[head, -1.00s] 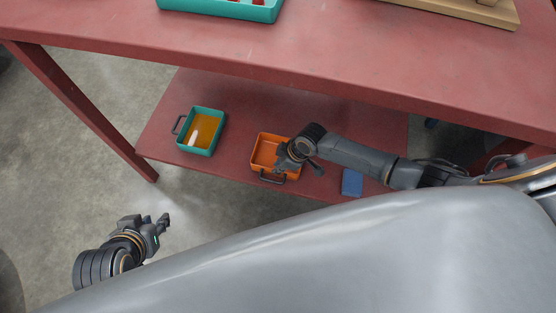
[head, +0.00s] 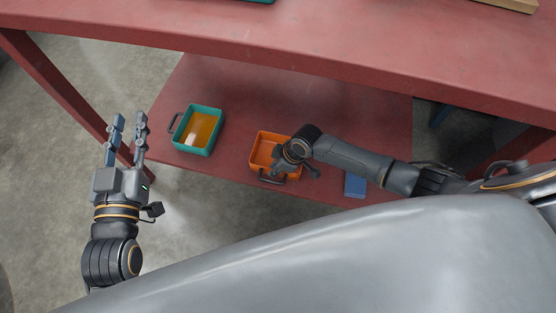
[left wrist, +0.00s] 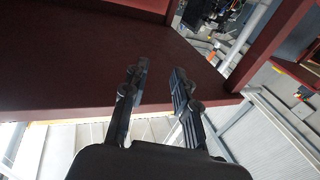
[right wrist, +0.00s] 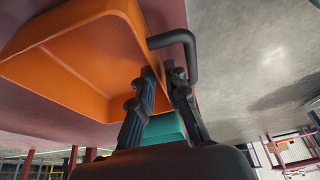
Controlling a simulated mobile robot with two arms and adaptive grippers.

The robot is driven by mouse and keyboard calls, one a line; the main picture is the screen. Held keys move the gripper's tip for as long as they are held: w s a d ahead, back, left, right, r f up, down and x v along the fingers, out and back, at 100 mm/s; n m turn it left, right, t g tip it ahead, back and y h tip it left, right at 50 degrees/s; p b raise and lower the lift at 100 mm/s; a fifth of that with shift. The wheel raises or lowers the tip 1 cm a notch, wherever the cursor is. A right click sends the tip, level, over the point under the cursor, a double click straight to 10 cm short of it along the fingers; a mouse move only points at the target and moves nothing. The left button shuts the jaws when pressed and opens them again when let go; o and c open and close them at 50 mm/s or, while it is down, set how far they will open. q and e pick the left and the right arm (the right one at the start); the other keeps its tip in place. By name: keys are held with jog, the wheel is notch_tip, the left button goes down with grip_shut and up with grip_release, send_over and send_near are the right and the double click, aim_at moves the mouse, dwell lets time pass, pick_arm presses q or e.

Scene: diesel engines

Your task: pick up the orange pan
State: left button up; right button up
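The orange pan (head: 264,153) sits on the low red shelf, its black handle (head: 272,179) on the near side. In the right wrist view the pan (right wrist: 88,55) fills the upper left, and its handle (right wrist: 188,50) shows beside the fingertips. My right gripper (head: 280,167) is at the pan's near side, by the handle. Its fingers (right wrist: 164,78) are close together and look shut on the pan's handle side; the exact contact is hidden. My left gripper (head: 129,122) is open and empty, left of the shelf; its spread fingers also show in the left wrist view (left wrist: 158,85).
A teal pan (head: 218,125) with an amber inside stands on the shelf to the left of the orange pan. A blue block (head: 355,185) lies right, close to my right forearm. The red tabletop (head: 300,45) overhangs the shelf. Bare floor is at lower left.

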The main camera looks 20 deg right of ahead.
pick_arm(q)
jog(key=shift+s+d+r+t+h+b, duration=0.15)
jog(key=shift+r+t+h, duration=0.1)
jog(key=shift+r+t, duration=0.5)
jog(key=shift+s+d+r+t+h+b, duration=0.15)
jog(key=shift+r+t, duration=0.25)
jog(key=shift+r, duration=0.65)
jog(key=shift+s+r+t+h+b, duration=0.25)
jog(key=shift+r+t, duration=0.3)
jog(key=shift+r, duration=0.35)
jog(key=shift+w, duration=0.1)
